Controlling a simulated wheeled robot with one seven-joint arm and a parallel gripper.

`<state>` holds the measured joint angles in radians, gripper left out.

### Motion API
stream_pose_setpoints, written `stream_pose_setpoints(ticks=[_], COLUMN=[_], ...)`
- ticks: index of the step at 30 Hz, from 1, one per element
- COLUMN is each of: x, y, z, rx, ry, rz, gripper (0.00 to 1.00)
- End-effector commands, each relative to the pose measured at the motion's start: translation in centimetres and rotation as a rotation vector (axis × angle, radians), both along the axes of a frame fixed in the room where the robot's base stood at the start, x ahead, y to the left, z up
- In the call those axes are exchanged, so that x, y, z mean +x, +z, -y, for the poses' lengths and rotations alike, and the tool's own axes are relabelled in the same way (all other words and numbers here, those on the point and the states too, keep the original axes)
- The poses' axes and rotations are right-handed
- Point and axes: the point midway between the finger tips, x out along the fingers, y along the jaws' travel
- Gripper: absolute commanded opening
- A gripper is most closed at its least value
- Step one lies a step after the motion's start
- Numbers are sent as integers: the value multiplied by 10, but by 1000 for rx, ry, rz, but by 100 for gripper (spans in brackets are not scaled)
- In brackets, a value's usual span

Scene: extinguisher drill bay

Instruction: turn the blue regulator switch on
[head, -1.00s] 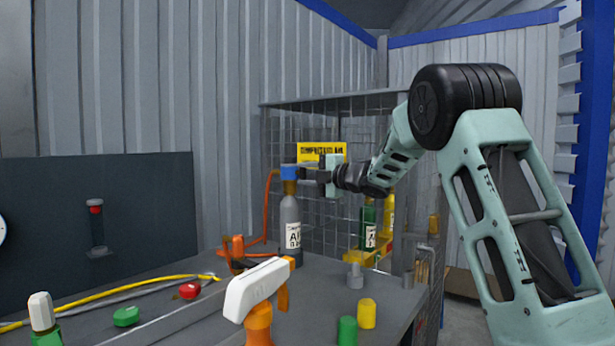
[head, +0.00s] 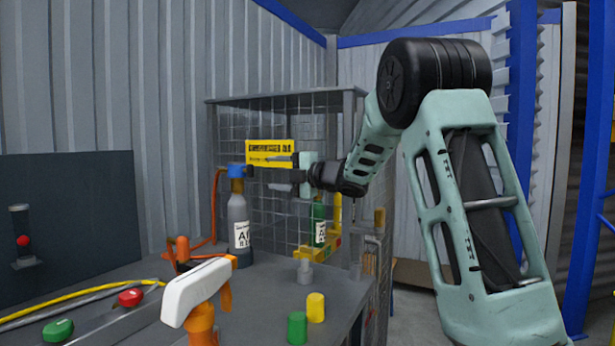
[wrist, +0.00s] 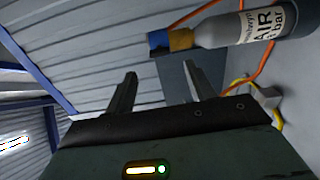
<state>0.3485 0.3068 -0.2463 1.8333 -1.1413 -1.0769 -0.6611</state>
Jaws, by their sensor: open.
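The blue regulator switch (head: 237,170) sits on top of the grey air cylinder (head: 239,222), above a brass neck. It also shows in the wrist view (wrist: 160,41), with the cylinder lying across the top right. Whether the switch is on or off cannot be told. My gripper (head: 257,173) is open and empty, at about the switch's height and just to its right in the head view. In the wrist view the two fingers (wrist: 157,84) stand apart, and the switch appears above them, not between them.
A wire cage (head: 290,100) with a yellow sign (head: 268,152) and a green cylinder (head: 319,225) stands behind. An orange hose (head: 214,205) runs beside the air cylinder. The bench holds a white-and-orange handle (head: 197,288), a green cylinder piece (head: 297,328) and a yellow one (head: 316,307).

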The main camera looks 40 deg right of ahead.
Motion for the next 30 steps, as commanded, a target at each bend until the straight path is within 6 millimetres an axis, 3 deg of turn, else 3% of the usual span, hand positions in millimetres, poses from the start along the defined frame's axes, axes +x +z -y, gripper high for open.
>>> stream_pose_setpoints(ticks=[6,12,18,30], x=[-48,-79,-91,-92], y=[0,0,0,0], z=[18,29,33,33], rx=[-1,-1,0,0], ry=[-4,-2,0,0], rz=[0,0,-1,-1], gripper=[55,55,55,55])
